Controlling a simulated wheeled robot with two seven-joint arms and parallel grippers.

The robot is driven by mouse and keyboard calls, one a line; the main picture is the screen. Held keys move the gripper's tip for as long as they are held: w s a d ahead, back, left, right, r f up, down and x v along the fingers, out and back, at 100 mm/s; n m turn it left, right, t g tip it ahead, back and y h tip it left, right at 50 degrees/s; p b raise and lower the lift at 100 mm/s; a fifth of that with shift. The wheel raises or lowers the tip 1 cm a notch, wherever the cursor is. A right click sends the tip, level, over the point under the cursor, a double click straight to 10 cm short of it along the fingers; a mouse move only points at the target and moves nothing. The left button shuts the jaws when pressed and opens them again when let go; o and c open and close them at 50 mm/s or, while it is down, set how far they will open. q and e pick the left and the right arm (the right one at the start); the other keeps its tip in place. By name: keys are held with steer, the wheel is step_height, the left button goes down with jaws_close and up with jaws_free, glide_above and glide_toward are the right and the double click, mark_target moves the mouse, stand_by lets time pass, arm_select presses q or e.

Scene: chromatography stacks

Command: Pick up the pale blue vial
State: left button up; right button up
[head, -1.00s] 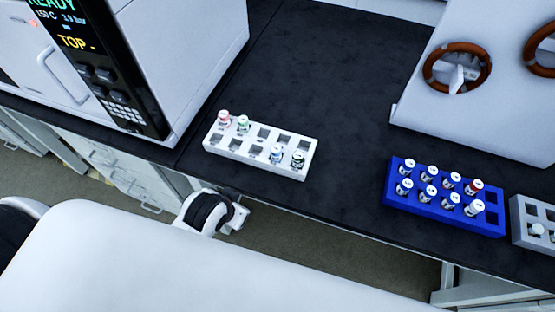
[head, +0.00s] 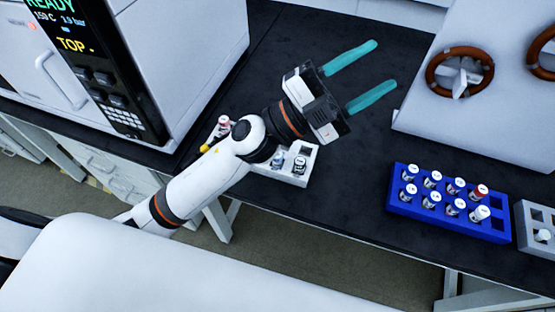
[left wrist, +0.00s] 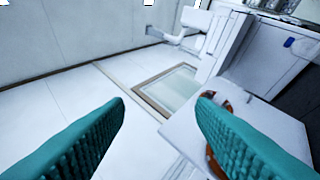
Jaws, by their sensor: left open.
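The pale blue vial (head: 278,158) stands in the front row of the white rack (head: 292,179), beside a dark-capped vial (head: 299,163). My left gripper (head: 374,72) is open and empty, with teal fingers apart, above the counter beyond the rack. My left forearm passes over the rack and hides much of its left and middle part. In the left wrist view the two teal fingers (left wrist: 160,105) are spread with nothing between them, facing the wall and the white equipment. The right gripper is in no view.
A red-capped vial (head: 222,125) shows at the rack's left end. A blue rack (head: 400,210) of several vials and a grey rack (head: 528,245) stand to the right. A white instrument (head: 215,45) is at the left.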

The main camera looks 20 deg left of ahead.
arm_select(q)
steer(key=s+d+f+m+g, duration=0.3)
steer(key=s+d+m+g, duration=0.3)
steer(key=m+g, duration=0.65)
steer(key=m+y, duration=0.2)
steer(key=y, duration=1.9)
glide_above(277, 162)
steer(key=w, duration=0.1)
step_height(277, 162, down, 15)
steer(key=f, duration=0.5)
steer(key=shift+w+a+f+p, duration=0.15)
steer(key=shift+a+f+p, duration=0.1)
steer(key=shift+p, duration=0.15)
steer(key=shift+f+p, duration=0.6)
steer(key=shift+f, duration=2.4)
steer(key=c, duration=1.1)
